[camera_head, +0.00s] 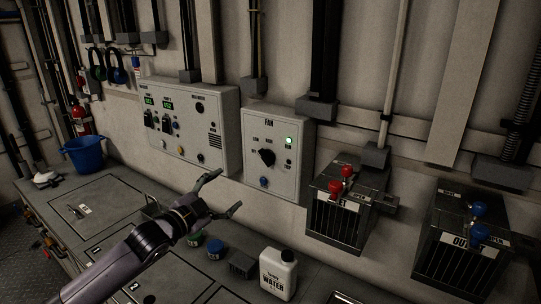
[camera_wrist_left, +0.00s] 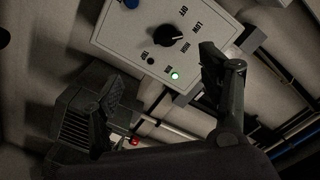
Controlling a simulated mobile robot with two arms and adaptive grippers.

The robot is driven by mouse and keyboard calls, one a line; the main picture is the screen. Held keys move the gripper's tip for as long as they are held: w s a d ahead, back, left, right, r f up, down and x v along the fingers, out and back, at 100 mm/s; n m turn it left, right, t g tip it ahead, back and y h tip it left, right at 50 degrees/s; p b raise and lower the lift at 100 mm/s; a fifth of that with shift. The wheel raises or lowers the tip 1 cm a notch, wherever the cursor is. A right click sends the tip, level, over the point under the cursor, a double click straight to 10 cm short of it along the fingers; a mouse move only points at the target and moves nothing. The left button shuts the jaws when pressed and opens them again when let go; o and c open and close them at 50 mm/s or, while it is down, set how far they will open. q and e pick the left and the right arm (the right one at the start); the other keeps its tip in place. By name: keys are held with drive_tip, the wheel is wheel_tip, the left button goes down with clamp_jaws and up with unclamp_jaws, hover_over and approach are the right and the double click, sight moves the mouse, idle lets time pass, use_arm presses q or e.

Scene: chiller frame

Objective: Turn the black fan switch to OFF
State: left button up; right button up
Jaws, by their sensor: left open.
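The black fan switch (camera_head: 267,157) is a round knob on the light grey FAN panel (camera_head: 281,123), with OFF, LOW and HIGH marked around it. It also shows in the left wrist view (camera_wrist_left: 166,36), where the panel is turned on its side. I cannot tell for sure which mark the knob points to. A green lamp (camera_head: 289,141) on the panel is lit. My left gripper (camera_head: 228,191) is open and empty, in front of and to the lower left of the panel, apart from the knob. Its fingers (camera_wrist_left: 160,75) also show in the left wrist view. My right gripper is not in view.
A larger control box (camera_head: 187,125) adjoins the panel on the left.

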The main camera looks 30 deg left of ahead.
use_arm(q)
drive_tip(key=r, duration=0.1)
drive_tip(key=p, duration=0.4)
approach(263, 160)
drive_tip(key=w, duration=0.5)
drive_tip(key=w+d, duration=0.1)
drive_tip(key=w, duration=0.2)
drive_tip(key=shift+w+d+f, duration=0.1)
drive_tip(key=shift+w, duration=0.55)
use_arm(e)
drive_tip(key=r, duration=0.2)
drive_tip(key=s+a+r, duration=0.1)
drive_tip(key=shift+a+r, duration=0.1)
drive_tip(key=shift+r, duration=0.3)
use_arm(q)
drive_tip(key=shift+c, duration=0.4)
drive_tip(key=c, duration=1.1)
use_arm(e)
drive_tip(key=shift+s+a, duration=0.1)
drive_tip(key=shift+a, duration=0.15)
